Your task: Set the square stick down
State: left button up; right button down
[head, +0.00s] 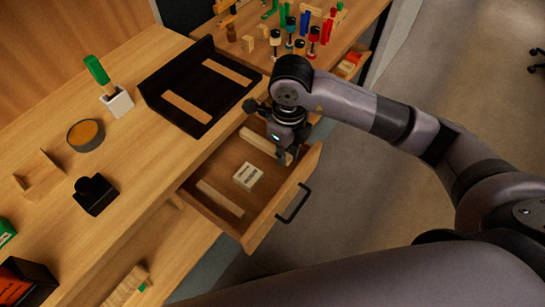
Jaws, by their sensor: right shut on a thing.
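My right gripper (281,150) points down into the open drawer (213,222). It is shut on a pale wooden square stick (262,143), gripping it towards its right end. The stick lies level, at or just above the drawer floor near its back side; I cannot tell whether it touches. The fingers partly hide the stick's right end. A similar pale stick (220,198) lies in the front left of the drawer. A small light block (247,176) with dark marks sits between the two. My left gripper is out of view.
A green-handled tool (97,70) in a white block, a round tin (86,134) and a black block (95,194) stand to the left. Coloured tools (305,25) stand behind. The drawer's middle has some free floor.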

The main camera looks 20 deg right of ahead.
notch_tip(320, 180, down, 7)
jog(key=shift+r, duration=0.2)
jog(key=shift+f, duration=0.15)
jog(key=w, duration=0.1)
jog(key=w+p, duration=0.1)
jog(key=w, duration=0.2)
jog(key=shift+d+f+p, duration=0.1)
jog(key=shift+f+p, duration=0.2)
jog(key=shift+f, duration=0.3)
jog(key=shift+f, duration=0.2)
jog(key=c, duration=1.5)
grip_release()
